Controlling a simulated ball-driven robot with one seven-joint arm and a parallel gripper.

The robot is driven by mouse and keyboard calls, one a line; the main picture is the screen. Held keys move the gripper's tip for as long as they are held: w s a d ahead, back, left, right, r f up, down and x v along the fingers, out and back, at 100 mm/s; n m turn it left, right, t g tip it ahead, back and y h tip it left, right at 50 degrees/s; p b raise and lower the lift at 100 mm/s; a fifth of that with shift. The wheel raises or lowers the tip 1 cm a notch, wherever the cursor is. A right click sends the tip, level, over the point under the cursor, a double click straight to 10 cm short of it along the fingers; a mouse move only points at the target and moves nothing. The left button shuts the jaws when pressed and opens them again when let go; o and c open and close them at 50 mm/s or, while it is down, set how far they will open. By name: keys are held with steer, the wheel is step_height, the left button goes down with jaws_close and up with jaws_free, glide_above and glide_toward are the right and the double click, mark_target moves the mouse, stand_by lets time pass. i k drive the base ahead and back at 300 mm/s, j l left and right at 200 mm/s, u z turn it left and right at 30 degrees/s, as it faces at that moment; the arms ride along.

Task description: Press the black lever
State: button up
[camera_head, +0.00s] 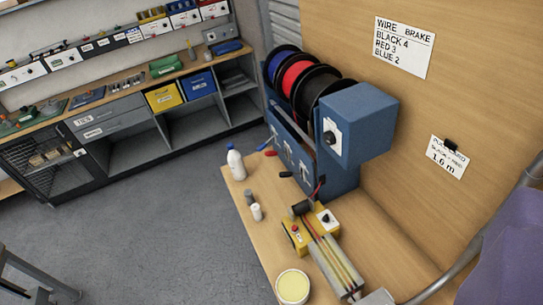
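A blue wire machine (357,125) stands on a wooden bench against a wooden panel and carries blue, red and black spools. Small levers stick out from its front on the left side. The black lever (286,174) is the nearest of them. A red lever (270,153) is behind it, and a blue one (264,145) is farther back. All are small in this view, and I cannot tell whether any is pressed. My gripper is not visible, so its opening and any contact are hidden.
A white bottle (235,164), small containers (256,212), a yellow device (297,236), a cable holder (335,265) and a round yellow tin (292,287) occupy the wooden bench (252,257). A sign (403,46) hangs above. Grey floor (150,200) is open to the left.

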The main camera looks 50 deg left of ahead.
mark_target(283, 174)
steer(key=u, duration=1)
steer(key=i+l+u, duration=0.15)
steer(key=i+u, duration=0.3)
steer(key=i, duration=0.4)
